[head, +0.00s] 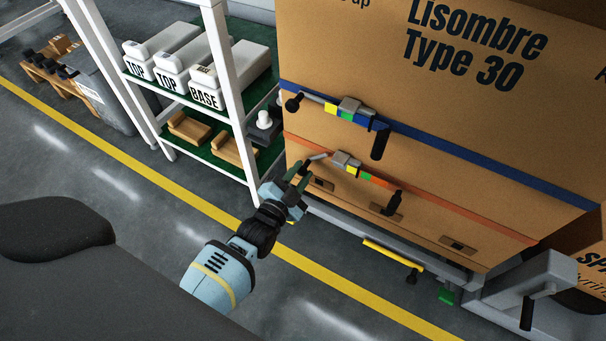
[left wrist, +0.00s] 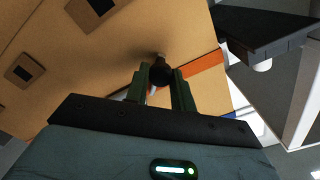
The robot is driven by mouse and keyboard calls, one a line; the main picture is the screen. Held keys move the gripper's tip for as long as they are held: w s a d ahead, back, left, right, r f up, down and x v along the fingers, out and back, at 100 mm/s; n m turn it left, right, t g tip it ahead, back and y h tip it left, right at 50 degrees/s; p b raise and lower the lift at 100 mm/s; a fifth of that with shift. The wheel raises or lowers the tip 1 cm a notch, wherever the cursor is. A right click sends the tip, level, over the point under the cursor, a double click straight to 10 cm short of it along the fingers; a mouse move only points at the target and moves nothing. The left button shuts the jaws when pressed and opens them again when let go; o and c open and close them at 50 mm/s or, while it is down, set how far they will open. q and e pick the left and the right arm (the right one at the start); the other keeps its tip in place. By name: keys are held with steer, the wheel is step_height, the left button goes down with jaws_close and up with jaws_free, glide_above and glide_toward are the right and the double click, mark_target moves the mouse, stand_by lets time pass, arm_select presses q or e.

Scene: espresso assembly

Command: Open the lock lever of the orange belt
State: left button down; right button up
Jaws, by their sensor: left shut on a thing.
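The orange belt (head: 460,220) runs around the lower part of a big cardboard box (head: 420,70). Its grey buckle (head: 346,160), with yellow and green marks, sits near the box's left corner. The lock lever (head: 317,157) points left from the buckle. My left gripper (head: 297,172) is at the lever's end. In the left wrist view the gripper (left wrist: 160,83) is shut on the lever's black knob (left wrist: 161,72), with a finger on either side. The orange belt (left wrist: 203,72) shows behind the right finger. My right gripper is not in view.
A blue belt (head: 480,157) with its own lever knob (head: 293,103) and black handle (head: 380,143) runs above. Another black handle (head: 392,203) hangs below the orange belt. A white-framed shelf (head: 232,95) stands left of the box. The floor in front is clear.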

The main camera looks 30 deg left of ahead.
arm_select(q)
steer(key=shift+a+r+m+p, duration=0.35)
steer(key=shift+r+m+p, duration=0.25)
steer(key=shift+m, duration=1)
steer(key=shift+a+r+m+p, duration=0.35)
steer(key=shift+r+m, duration=0.5)
steer(key=shift+m, duration=0.75)
steer(key=shift+a+r+m+p, duration=0.35)
steer(key=shift+r+m+p, duration=0.25)
steer(key=shift+m, duration=1)
steer(key=shift+r, duration=0.15)
steer(key=c, duration=1.2)
jaws_free()
steer(key=shift+s, duration=0.1)
